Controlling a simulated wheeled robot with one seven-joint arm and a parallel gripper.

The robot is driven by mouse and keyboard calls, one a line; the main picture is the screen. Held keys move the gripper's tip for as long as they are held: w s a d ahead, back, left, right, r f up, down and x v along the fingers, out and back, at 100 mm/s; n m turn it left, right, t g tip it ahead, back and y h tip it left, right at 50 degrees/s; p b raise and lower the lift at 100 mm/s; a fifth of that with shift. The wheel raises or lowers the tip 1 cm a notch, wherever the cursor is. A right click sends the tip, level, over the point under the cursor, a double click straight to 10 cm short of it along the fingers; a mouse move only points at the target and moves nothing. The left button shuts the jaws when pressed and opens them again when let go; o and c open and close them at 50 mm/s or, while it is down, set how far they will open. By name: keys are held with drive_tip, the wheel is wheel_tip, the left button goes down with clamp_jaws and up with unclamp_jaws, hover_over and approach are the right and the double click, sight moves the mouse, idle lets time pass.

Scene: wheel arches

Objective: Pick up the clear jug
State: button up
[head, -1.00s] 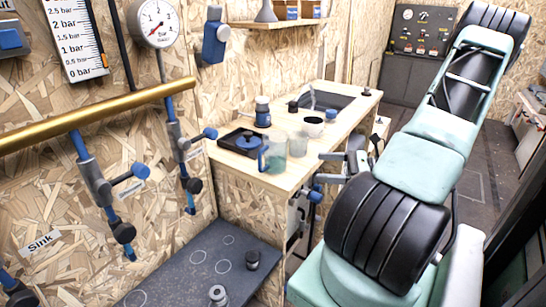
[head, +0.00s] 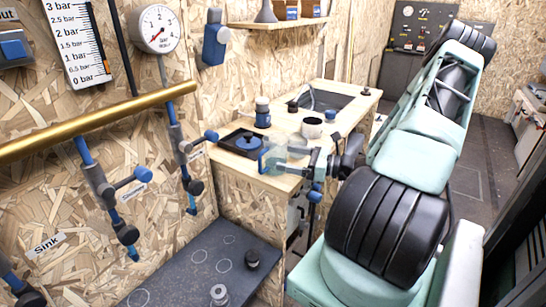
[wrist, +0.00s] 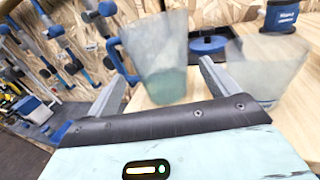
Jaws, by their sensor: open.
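The clear jug (head: 269,159) stands upright near the front edge of the wooden counter, with a blue handle on its left side. In the wrist view the jug (wrist: 163,50) shows a greenish lower part and sits between the lines of my two fingers. My gripper (head: 288,160) has come in from the right at about counter height, close to the jug, and partly covers that area. In the wrist view my gripper (wrist: 162,72) is open with the fingers wide apart. I cannot tell how deep the jug is between them; neither finger clearly touches it.
A second clear container (wrist: 268,65) stands just right of my right finger. A blue round item in a black tray (head: 242,142), a blue-labelled jar (head: 262,112) and a pale mug (head: 312,127) stand behind. The sink (head: 330,99) is farther back. A brass rail (head: 100,120) crosses the left.

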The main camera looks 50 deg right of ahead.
sight(275, 154)
drive_tip(key=p+x, duration=0.1)
drive_tip(key=x, duration=0.4)
drive_tip(key=shift+r, duration=0.15)
drive_tip(key=c, duration=1.2)
drive_tip(key=shift+o, duration=0.2)
drive_tip(key=shift+r, duration=0.1)
